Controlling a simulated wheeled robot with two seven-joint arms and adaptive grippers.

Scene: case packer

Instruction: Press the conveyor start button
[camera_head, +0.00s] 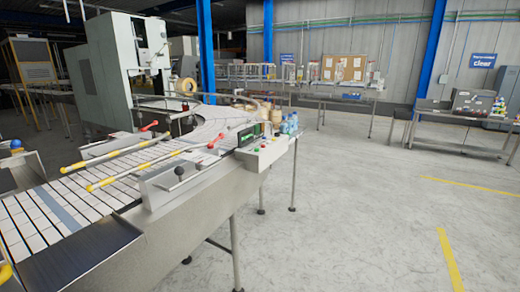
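The conveyor (100,185) runs from the lower left toward the middle back, with a pale slatted belt and metal side walls. A grey control box (268,158) is fixed to its near right side, with small buttons on its sloped top. A small dark display (247,136) with green marks stands behind the buttons. Neither of my grippers is in view.
Yellow guide rails (135,175) and black and red knobs stick up along the conveyor. Bottles (289,125) stand just behind the control box. A large grey machine (112,75) is at the back left. Open concrete floor (350,215) lies to the right.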

